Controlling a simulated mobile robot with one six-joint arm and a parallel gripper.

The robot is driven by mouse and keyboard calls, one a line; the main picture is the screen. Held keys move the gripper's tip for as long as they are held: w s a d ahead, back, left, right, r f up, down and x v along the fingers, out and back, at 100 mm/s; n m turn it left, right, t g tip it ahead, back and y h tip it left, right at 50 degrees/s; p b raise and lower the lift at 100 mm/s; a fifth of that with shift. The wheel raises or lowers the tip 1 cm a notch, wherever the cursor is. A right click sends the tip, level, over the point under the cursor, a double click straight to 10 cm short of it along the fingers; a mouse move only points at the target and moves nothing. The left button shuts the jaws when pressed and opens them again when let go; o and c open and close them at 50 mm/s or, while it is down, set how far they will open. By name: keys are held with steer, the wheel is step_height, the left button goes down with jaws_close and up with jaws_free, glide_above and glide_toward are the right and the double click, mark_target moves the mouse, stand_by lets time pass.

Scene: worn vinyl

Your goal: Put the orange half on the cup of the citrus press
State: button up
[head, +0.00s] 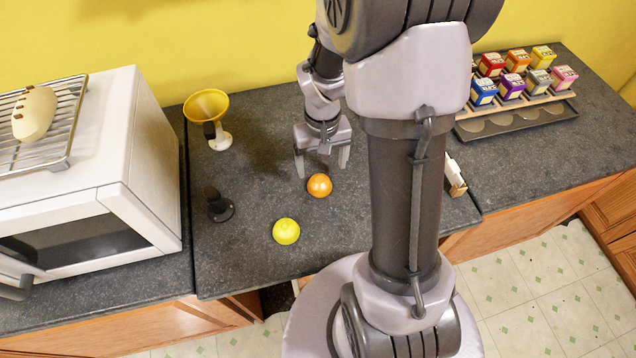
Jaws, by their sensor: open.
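The orange half (319,185) lies on the dark grey counter with its rounded side up. My gripper (322,167) is open and points down just behind the orange half, one finger to each side, with nothing seen between them. Whether the fingers are level with the fruit is hard to tell. What looks like the citrus press (222,141) stands upright at the back left of the counter, with a wide yellow cup (207,104) on a white foot. The cup's inside looks empty.
A yellow lemon-like half (286,231) lies in front of the orange half. A small black knobbed object (220,207) stands left. A white microwave (150,150) bounds the left side. A rack of coloured boxes (515,105) is far right. My arm hides part of the counter.

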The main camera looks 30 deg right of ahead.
mark_target(319, 179)
steer(key=f, duration=0.1)
steer(key=f+b, duration=0.1)
steer(key=f, duration=0.1)
steer(key=s+a+f+b, duration=0.1)
steer(key=shift+f, duration=0.7)
steer(key=shift+r, duration=0.1)
steer(key=c, duration=1.6)
steer(key=shift+w, duration=0.1)
